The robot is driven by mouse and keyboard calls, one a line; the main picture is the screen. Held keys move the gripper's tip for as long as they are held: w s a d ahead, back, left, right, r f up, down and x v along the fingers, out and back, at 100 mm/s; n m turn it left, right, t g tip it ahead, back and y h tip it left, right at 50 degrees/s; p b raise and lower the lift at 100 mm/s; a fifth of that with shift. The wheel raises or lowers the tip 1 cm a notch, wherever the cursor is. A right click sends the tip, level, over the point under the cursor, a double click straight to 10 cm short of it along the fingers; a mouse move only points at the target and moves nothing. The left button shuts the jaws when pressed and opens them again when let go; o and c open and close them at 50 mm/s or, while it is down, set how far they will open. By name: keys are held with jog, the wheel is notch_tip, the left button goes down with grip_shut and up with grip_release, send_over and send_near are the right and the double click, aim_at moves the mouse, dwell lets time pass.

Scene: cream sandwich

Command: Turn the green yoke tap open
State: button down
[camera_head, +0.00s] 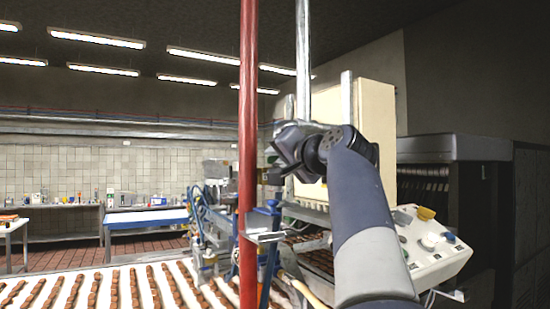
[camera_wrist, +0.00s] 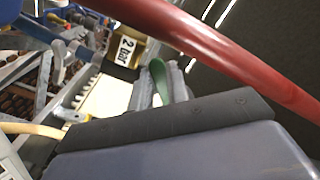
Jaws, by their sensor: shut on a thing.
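The green yoke tap (camera_wrist: 159,80) shows in the wrist view as a rounded green handle, seen mostly edge-on. My gripper (camera_wrist: 162,87) has its grey fingers on either side of the handle and is shut on it. In the head view my gripper (camera_head: 268,176) is just right of the red pipe (camera_head: 248,130), at about the middle of the picture. There the tap is mostly hidden behind my gripper and wrist. How far the tap is turned cannot be told.
The red pipe also crosses the wrist view diagonally, close to my gripper (camera_wrist: 215,50). A "2 bar" label (camera_wrist: 125,47) is beside the tap. A conveyor with chocolate bars (camera_head: 140,290) runs below. A control panel (camera_head: 430,245) stands right of my arm.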

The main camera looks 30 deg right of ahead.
jog(key=shift+w+d+f+n+b, duration=0.1)
jog(key=shift+d+f+n+b, duration=0.4)
jog(key=shift+n, duration=1.05)
jog(key=shift+s+d+f+n+b, duration=0.1)
jog(key=shift+d+n+b, duration=0.15)
jog(key=shift+d+n, duration=0.95)
jog(key=shift+w+d+f+n+b, duration=0.15)
jog(key=shift+f+n+b, duration=0.15)
jog(key=shift+n, duration=1.65)
jog(key=c, duration=1.4)
grip_release()
jog(key=shift+o, duration=0.2)
jog(key=shift+r, duration=0.1)
